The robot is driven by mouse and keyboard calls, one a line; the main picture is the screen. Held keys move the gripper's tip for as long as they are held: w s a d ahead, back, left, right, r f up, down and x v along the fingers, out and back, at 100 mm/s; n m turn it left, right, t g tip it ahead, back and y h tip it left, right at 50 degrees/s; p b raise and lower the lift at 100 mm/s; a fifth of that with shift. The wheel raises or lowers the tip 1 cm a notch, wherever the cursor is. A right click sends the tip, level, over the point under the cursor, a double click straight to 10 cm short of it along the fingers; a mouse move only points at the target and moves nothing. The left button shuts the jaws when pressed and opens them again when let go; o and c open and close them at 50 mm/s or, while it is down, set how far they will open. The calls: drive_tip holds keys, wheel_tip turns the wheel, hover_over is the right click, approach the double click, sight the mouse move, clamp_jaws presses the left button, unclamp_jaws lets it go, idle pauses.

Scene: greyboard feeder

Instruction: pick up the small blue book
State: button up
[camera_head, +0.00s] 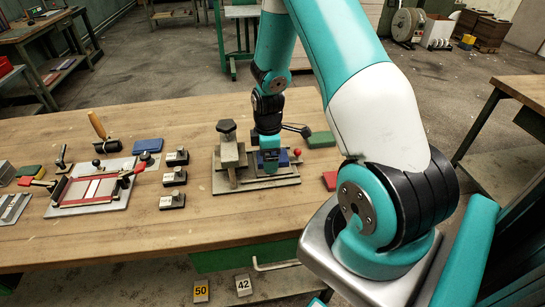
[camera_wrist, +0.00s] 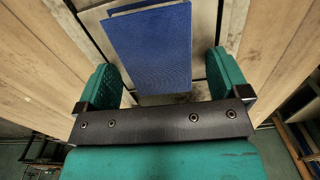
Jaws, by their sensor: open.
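A blue book (camera_wrist: 150,45) lies in the wrist view, with its near end between the two fingers of my gripper (camera_wrist: 163,80). The fingers stand apart, one on each side, with a gap to the book. In the camera_head view my gripper (camera_head: 269,160) points down over a grey metal fixture (camera_head: 256,183) on the workbench. A bit of the blue book (camera_head: 283,157) shows beside the gripper there; the rest is hidden behind it. A second blue book (camera_head: 147,145) lies flat farther left on the bench.
A metal post with a dark knob (camera_head: 227,150) stands close left of my gripper. The bench front is clear.

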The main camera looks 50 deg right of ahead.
drive_tip(key=shift+f, duration=0.15)
drive_tip(key=shift+c, duration=0.2)
drive_tip(key=c, duration=1)
drive_tip(key=shift+r, duration=0.2)
wheel_tip(320, 180, up, 20)
drive_tip(key=shift+n, duration=0.3)
drive_tip(key=s+d+b, duration=0.1)
drive_tip(key=s+d, duration=0.2)
drive_tip(key=d, duration=0.1)
drive_tip(key=s+d+f+b, duration=0.1)
drive_tip(key=s+d, duration=0.3)
drive_tip(key=d, duration=0.1)
drive_tip(key=s+d+f+b, duration=0.1)
drive_tip(key=s+d+b, duration=0.1)
drive_tip(key=s+d, duration=0.2)
drive_tip(key=shift+s+d+f, duration=0.1)
drive_tip(key=shift+d+f, duration=0.1)
drive_tip(key=shift+d, duration=0.2)
